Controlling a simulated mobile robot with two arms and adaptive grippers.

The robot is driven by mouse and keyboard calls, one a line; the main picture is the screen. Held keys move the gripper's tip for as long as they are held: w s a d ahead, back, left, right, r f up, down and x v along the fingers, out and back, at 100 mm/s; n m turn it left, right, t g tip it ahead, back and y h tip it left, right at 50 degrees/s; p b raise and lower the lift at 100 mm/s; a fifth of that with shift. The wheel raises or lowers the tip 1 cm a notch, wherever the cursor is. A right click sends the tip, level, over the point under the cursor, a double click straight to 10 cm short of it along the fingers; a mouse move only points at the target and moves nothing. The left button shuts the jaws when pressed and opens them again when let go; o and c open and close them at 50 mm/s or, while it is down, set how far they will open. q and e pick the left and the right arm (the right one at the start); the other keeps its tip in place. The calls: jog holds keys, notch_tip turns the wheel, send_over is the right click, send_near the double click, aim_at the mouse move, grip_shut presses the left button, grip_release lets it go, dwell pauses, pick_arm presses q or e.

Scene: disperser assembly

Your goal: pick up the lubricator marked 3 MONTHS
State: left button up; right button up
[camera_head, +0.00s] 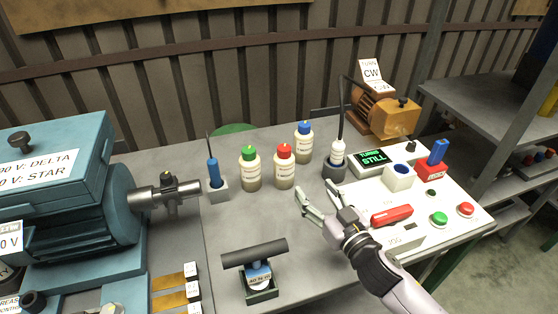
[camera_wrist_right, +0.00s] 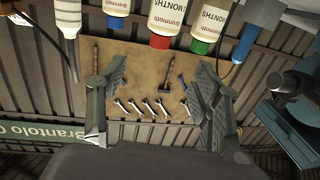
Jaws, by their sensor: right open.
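Three cream lubricator bottles stand on the grey bench in the head view: a green-capped one (camera_head: 250,170), a red-capped one (camera_head: 284,168) and a blue-capped one (camera_head: 304,144). Their labels are too small to read there. In the right wrist view, the red-capped bottle (camera_wrist_right: 172,14) and green-capped bottle (camera_wrist_right: 209,18) show "MONTHS", but the numbers are not readable; the blue-capped bottle (camera_wrist_right: 116,6) is cut off at the top. My right gripper (camera_head: 316,193) is open and empty, in front of the bottles and apart from them. My left gripper is not in view.
A blue-handled tool in a grey holder (camera_head: 217,192) and a teal motor (camera_head: 70,190) are at the left.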

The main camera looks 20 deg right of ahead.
jog(key=p, duration=0.1)
send_near(288, 155)
jog(key=w, duration=0.3)
jog(key=w+a+p, duration=0.1)
jog(key=w, duration=0.2)
jog(key=shift+w+a, duration=0.1)
jog(key=shift+a, duration=0.05)
jog(key=shift+w+a+r+p, duration=0.15)
jog(key=shift+w+p, duration=0.2)
jog(key=shift+w, duration=0.35)
jog(key=w, duration=0.4)
jog(key=shift+w+a+p, duration=0.3)
jog(key=shift+p, duration=0.05)
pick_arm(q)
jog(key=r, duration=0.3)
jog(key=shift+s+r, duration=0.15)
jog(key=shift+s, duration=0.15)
pick_arm(e)
jog(key=shift+c, duration=0.5)
jog(key=shift+s, duration=0.1)
grip_shut()
jog(key=shift+f, duration=0.2)
